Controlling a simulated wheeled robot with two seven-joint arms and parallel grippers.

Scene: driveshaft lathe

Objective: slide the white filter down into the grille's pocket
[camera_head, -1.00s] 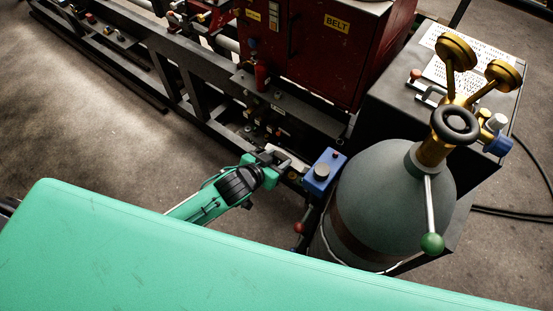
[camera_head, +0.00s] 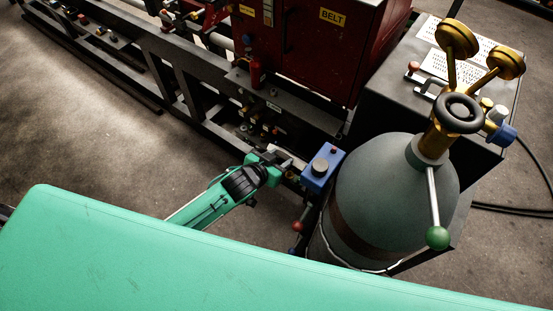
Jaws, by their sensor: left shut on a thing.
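My left gripper (camera_head: 277,160) reaches in at the middle of the head view, low beside the lathe's dark frame and left of a blue box. It is shut on a small pale piece, likely the white filter (camera_head: 292,161), of which only a sliver shows. The gripper and the dark parts around it hide the rest. I cannot make out the grille or its pocket among the dark parts there, nor whether the filter touches them. My right gripper is not in view.
The blue box (camera_head: 322,169) with a round knob stands just right of the gripper. A large grey gas cylinder (camera_head: 395,195) with brass gauges is close on the right. The red cabinet (camera_head: 320,50) rises behind. Open floor (camera_head: 110,130) lies to the left.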

